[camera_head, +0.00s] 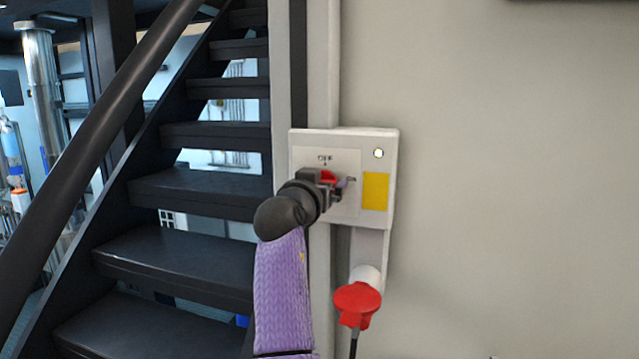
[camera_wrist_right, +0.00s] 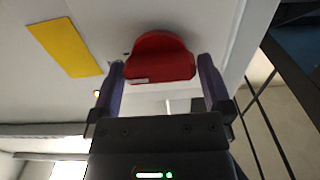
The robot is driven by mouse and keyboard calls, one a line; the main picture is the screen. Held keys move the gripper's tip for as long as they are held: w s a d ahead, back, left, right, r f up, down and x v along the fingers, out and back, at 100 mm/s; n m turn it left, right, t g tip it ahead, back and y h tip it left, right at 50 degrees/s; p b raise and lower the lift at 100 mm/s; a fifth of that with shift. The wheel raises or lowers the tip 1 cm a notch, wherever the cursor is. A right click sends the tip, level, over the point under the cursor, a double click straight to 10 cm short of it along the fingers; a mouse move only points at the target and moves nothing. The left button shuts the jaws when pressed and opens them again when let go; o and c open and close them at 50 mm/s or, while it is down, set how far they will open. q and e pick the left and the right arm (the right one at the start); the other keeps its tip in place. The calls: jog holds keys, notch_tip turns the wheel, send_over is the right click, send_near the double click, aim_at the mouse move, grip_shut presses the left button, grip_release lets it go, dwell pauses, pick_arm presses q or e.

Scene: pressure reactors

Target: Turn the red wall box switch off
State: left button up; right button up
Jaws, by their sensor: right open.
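The red switch (camera_head: 328,176) sits on the face of a white wall box (camera_head: 342,137), mostly hidden behind my right gripper in the head view. In the right wrist view the red switch (camera_wrist_right: 160,52) is a rounded knob with a flat front edge. My right gripper (camera_head: 335,187) is at the box face. Its two purple fingers (camera_wrist_right: 161,68) are open, one on each side of the knob, with visible gaps. Small dark lettering shows above the switch, too small to read surely. My left gripper is not in view.
A yellow label (camera_head: 375,191) is on the box, right of the switch. A red plug (camera_head: 357,303) with a black cable hangs below. Dark stairs (camera_head: 200,190) with a handrail are at the left. The wall (camera_head: 500,180) to the right is bare.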

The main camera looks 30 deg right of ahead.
jog(key=c, duration=1)
jog(key=shift+o, duration=0.2)
jog(key=shift+n, duration=0.3)
jog(key=n+p, duration=0.3)
jog(key=shift+r+n, duration=0.15)
jog(key=shift+n, duration=0.15)
jog(key=n+p, duration=0.3)
jog(key=n, duration=0.1)
jog(key=shift+w+a+n, duration=0.1)
jog(key=shift+n, duration=0.2)
jog(key=n+p, duration=0.4)
jog(key=n, duration=0.2)
jog(key=shift+f, duration=0.2)
jog(key=shift+f+n+p, duration=0.2)
jog(key=shift+n+p, duration=0.95)
jog(key=shift+n, duration=0.35)
jog(key=shift+a+n, duration=0.1)
jog(key=shift+n, duration=0.2)
jog(key=shift+f, duration=0.1)
